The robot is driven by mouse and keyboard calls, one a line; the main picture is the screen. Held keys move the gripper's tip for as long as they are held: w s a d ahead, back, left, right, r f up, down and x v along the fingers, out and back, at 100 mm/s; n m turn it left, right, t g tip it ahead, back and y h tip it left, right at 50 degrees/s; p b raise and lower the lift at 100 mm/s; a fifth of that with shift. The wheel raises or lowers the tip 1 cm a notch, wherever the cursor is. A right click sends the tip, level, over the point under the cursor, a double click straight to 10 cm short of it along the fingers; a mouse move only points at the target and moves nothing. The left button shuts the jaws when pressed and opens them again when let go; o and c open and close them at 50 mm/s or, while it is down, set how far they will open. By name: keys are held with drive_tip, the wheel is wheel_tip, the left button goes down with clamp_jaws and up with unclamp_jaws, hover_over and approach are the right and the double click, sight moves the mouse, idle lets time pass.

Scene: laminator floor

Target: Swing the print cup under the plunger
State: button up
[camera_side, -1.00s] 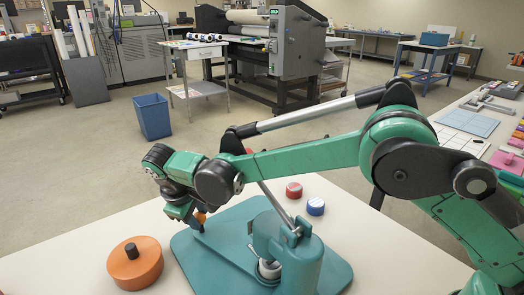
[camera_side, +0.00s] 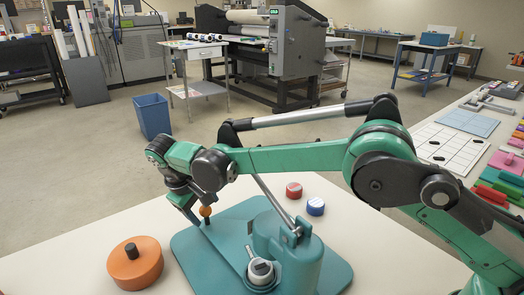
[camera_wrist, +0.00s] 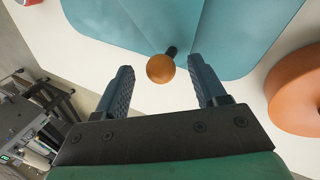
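A teal press stands on a teal base plate (camera_side: 195,252); its column (camera_side: 292,268) carries a silver lever (camera_side: 272,200). A small round grey-and-white part (camera_side: 261,271) sits at the column's front left; I take it for the print cup, though I cannot be sure. The plunger cannot be made out clearly. An orange ball knob (camera_side: 205,211) on a short dark stem stands at the plate's left side. My gripper (camera_wrist: 160,80) is open and empty in the wrist view, its fingers either side of the knob (camera_wrist: 160,69), which lies just beyond their tips without visible contact.
An orange disc (camera_side: 135,265) with a black peg sits on the white table left of the plate. Red (camera_side: 294,190) and blue (camera_side: 316,206) capped pots stand behind it. The table's front left is clear. A blue bin (camera_side: 153,116) is on the floor.

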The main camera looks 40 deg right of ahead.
drive_tip(key=shift+r, duration=0.1)
drive_tip(key=shift+v, duration=2.75)
drive_tip(key=shift+s+a+r, duration=0.1)
drive_tip(key=shift+a+r, duration=0.05)
drive_tip(key=c, duration=0.5)
drive_tip(key=shift+t, duration=0.7)
drive_tip(key=s+a+r, duration=0.2)
drive_tip(key=shift+a+r, duration=0.2)
drive_tip(key=shift+r, duration=0.1)
clamp_jaws()
drive_tip(key=s+a+r+t+y, duration=0.1)
drive_tip(key=s+a+r+t, duration=0.1)
drive_tip(key=s+a+r, duration=0.15)
drive_tip(key=shift+m, duration=0.4)
drive_tip(key=x, duration=1)
drive_tip(key=shift+d, duration=0.2)
drive_tip(key=shift+w+d+f, duration=0.15)
drive_tip(key=shift+d+f, duration=0.1)
drive_tip(key=shift+d, duration=0.3)
drive_tip(key=shift+w+d+f, duration=0.15)
drive_tip(key=shift+d+f, duration=0.1)
drive_tip(key=shift+d, duration=0.3)
drive_tip(key=shift+w+d+f, duration=0.2)
drive_tip(key=shift+d+f, duration=0.15)
drive_tip(key=shift+d, duration=0.2)
